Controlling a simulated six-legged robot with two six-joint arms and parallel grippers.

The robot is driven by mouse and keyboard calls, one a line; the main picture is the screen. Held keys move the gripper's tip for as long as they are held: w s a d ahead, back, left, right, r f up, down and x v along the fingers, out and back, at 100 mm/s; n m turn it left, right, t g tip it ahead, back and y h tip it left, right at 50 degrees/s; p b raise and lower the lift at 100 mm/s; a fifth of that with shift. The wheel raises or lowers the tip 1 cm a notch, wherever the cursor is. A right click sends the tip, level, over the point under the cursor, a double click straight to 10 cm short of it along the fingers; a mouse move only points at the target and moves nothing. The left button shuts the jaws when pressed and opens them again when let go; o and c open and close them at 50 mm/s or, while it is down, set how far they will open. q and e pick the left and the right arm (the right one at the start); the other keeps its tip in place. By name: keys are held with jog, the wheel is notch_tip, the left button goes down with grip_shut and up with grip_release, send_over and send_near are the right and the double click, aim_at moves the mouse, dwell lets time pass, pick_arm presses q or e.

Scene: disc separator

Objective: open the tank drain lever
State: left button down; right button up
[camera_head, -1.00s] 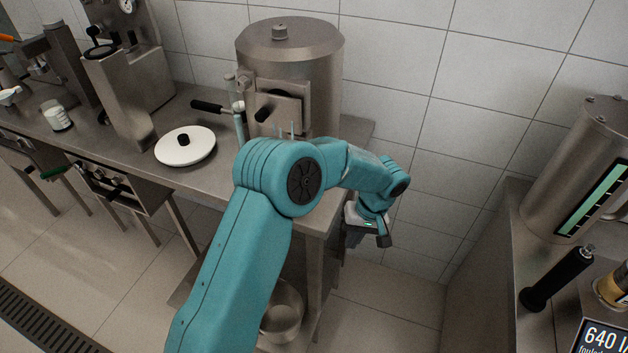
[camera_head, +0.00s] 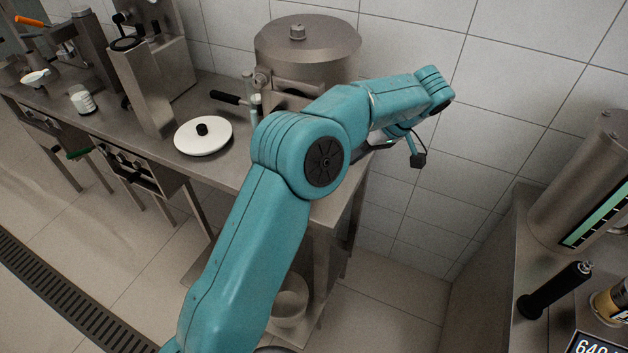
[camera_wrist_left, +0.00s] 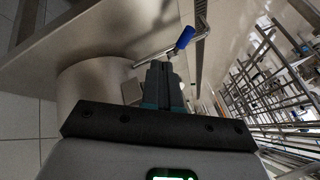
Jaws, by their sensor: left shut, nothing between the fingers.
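The steel tank (camera_head: 305,45) stands on the bench by the wall, its lower front hidden behind my left arm. A black-handled lever (camera_head: 226,97) sticks out to the left of the tank. My left gripper (camera_head: 366,151) is at the tank's right, partly hidden by my arm, pointing left. In the left wrist view the gripper (camera_wrist_left: 160,68) is shut and empty. A blue grip (camera_wrist_left: 185,38) on a metal rod shows just beyond the fingertips. I cannot tell whether they touch, or whether this is the drain lever. My right gripper is not in view.
A white lid (camera_head: 203,136) with a black knob lies on the bench left of the tank. A pot (camera_head: 288,302) sits on the shelf below. A second counter with a steel cylinder (camera_head: 580,185) stands at the right. Open floor lies between.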

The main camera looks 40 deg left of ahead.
pick_arm(q)
jog(key=x, duration=0.3)
jog(key=s+p+x, duration=0.1)
jog(key=x, duration=0.3)
jog(key=s+p+x, duration=0.1)
jog(key=x, duration=0.3)
jog(key=shift+s+a+r, duration=0.1)
jog(key=shift+a+r, duration=0.1)
jog(key=shift+r, duration=0.05)
jog(key=shift+s+a+f, duration=0.15)
jog(key=shift+s, duration=0.4)
jog(key=shift+w, duration=0.1)
